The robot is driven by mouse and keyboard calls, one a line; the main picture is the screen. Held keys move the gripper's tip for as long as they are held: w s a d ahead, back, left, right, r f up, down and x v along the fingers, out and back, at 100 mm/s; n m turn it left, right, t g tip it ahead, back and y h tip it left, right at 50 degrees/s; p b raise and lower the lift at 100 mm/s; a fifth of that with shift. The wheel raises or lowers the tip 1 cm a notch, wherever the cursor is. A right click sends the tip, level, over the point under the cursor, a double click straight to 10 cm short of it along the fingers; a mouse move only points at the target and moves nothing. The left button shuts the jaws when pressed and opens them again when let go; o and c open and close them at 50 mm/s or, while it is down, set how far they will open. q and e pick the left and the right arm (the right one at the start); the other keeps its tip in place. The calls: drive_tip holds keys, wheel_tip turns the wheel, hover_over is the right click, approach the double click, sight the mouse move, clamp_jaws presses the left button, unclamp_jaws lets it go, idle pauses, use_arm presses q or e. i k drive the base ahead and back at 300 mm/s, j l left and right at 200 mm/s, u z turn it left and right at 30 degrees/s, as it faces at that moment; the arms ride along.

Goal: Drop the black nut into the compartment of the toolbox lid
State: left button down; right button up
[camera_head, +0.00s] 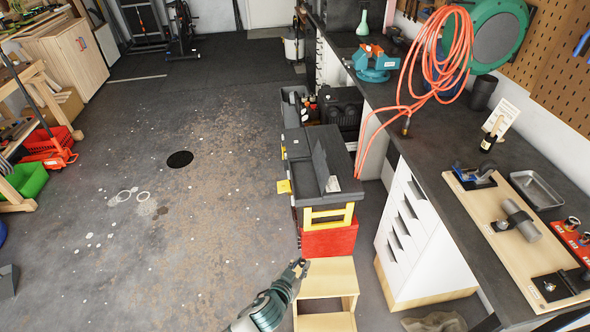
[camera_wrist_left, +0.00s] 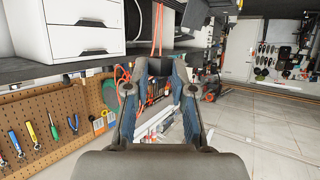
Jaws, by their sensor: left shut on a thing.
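My left gripper (camera_head: 299,266) comes in from the bottom of the head view and is shut on a small dark thing, taken to be the black nut. In the left wrist view the dark nut (camera_wrist_left: 158,67) sits between the fingertips, small and partly hidden. The dark grey toolbox (camera_head: 343,187) with yellow parts stands beyond the gripper, near the workbench. The gripper is apart from it, on its near side. The compartment in its lid is hard to make out. My right gripper is not in view.
A wooden step stool (camera_head: 327,277) stands right of the gripper, and a red box (camera_head: 330,240) is under the toolbox. White drawers (camera_head: 412,232) and the dark workbench (camera_head: 430,135) are on the right. Open floor (camera_head: 200,220) lies to the left.

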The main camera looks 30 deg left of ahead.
sight(301, 178)
drive_tip(key=j+z, duration=0.1)
drive_tip(key=j, duration=0.45)
drive_tip(key=j+z, duration=0.15)
drive_tip(key=j, duration=0.35)
drive_tip(key=k+j+z, duration=0.1)
drive_tip(key=j, duration=0.4)
drive_tip(key=k+j+z, duration=0.15)
drive_tip(key=j, duration=0.35)
drive_tip(key=j+z, duration=0.1)
drive_tip(key=j, duration=0.45)
drive_tip(key=i+j+z, duration=0.15)
drive_tip(key=j, duration=0.2)
drive_tip(key=i+j+z, duration=0.1)
drive_tip(key=i+j, duration=0.2)
drive_tip(key=i+j+z, duration=0.15)
drive_tip(key=j, duration=0.3)
drive_tip(key=i+j+z, duration=0.15)
drive_tip(key=j, duration=0.25)
drive_tip(key=i+j, duration=0.2)
drive_tip(key=i, duration=0.2)
